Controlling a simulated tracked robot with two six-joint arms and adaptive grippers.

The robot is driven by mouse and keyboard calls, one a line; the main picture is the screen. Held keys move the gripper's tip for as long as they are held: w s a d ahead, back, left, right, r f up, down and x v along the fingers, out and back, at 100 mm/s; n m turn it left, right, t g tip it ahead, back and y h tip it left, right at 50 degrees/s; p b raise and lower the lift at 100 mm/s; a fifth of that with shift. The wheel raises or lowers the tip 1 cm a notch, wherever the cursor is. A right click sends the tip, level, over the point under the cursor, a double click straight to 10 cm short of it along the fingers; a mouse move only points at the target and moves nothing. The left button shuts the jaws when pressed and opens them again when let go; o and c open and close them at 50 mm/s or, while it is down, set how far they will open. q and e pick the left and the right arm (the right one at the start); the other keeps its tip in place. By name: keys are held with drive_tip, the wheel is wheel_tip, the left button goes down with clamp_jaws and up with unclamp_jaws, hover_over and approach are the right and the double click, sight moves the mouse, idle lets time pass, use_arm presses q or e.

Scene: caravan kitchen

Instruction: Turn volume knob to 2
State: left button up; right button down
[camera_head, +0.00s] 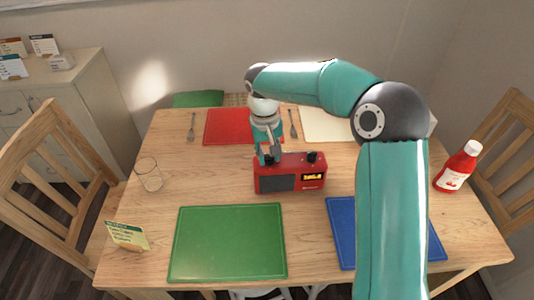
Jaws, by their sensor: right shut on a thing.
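A red radio (288,171) stands upright on the wooden table, with a dark speaker grille at its left front and a small lit display (312,177) at its right front. A dark knob (311,156) shows on its top right. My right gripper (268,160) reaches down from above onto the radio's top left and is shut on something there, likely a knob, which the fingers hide. Which number the knob points to is too small to tell. My left gripper is not in view.
A green mat (228,242) and a blue mat (341,232) lie in front of the radio. A red mat (228,126) lies behind it. A glass (149,175) and a card (127,235) stand at left, and a ketchup bottle (457,167) at right.

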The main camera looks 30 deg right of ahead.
drive_tip(key=m, duration=0.7)
drive_tip(key=shift+d, duration=0.1)
drive_tip(key=m, duration=0.6)
drive_tip(key=shift+s+g+y, duration=0.1)
drive_tip(key=shift+g+y, duration=0.2)
drive_tip(key=shift+y, duration=0.1)
drive_tip(key=shift+m, duration=0.6)
idle(0.6)
drive_tip(key=c, duration=0.9)
unclamp_jaws()
drive_tip(key=shift+d, duration=0.1)
drive_tip(key=shift+r, duration=0.1)
drive_tip(key=r, duration=0.7)
drive_tip(key=w+r, duration=0.1)
drive_tip(key=r, duration=0.3)
drive_tip(key=shift+r, duration=0.3)
